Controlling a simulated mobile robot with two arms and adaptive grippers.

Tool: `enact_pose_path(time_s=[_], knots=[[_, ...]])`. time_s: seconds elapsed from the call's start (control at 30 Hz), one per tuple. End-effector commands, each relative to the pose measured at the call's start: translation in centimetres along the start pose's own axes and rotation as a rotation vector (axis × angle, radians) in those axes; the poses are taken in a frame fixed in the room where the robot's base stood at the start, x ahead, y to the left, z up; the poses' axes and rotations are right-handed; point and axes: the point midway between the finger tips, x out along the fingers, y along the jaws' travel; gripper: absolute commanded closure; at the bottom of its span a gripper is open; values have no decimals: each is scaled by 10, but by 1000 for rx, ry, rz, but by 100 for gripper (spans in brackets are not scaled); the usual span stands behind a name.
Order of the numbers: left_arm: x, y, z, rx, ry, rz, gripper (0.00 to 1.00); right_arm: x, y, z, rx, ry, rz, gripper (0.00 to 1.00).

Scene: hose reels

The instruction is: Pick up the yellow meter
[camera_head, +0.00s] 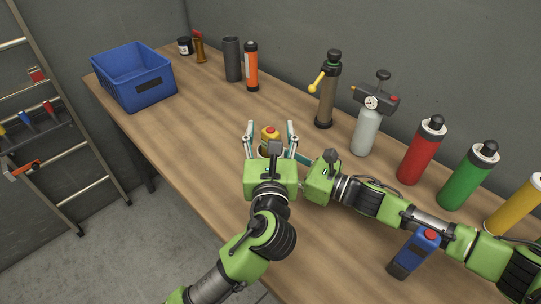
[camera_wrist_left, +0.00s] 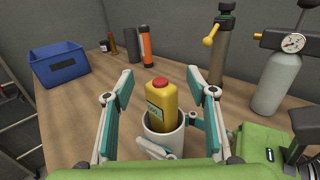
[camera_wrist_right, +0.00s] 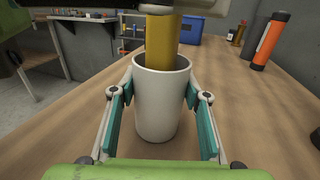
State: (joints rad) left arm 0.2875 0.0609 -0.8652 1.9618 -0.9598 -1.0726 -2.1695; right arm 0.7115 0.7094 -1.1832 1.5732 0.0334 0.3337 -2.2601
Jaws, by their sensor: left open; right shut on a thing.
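The yellow meter (camera_head: 270,133) has a red top. It stands upright, slightly tilted, inside a white cup; the left wrist view shows the meter (camera_wrist_left: 162,103) and the cup (camera_wrist_left: 163,143) clearly. My left gripper (camera_wrist_left: 160,80) is open, with one finger on each side of the meter and visible gaps to it. My right gripper (camera_wrist_right: 158,95) is shut on the white cup (camera_wrist_right: 158,110), its fingers at the cup's sides. The meter's lower part is hidden in the cup. In the head view my left wrist covers most of the cup.
A blue crate (camera_head: 134,82) stands at the table's far left. An orange cylinder (camera_head: 251,68) and a dark one (camera_head: 232,60) stand behind. A pump (camera_head: 326,95), a gauge bottle (camera_head: 366,130), and red (camera_head: 420,152) and green (camera_head: 467,177) bottles line the right. A blue meter (camera_head: 413,254) is near the front.

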Motion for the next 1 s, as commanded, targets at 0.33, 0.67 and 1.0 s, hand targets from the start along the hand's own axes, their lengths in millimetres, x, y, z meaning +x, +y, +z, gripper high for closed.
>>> enact_pose_path(time_s=[0.33,0.67,1.0], knots=[[5,0,0,-2,0,-1,64,0,0,0,0,0,0,80],[4,0,1,-1,-1,-1,100,0,0,0,0,0,0,80],[5,0,39,-8,-8,-1,100,0,0,0,0,0,0,80]])
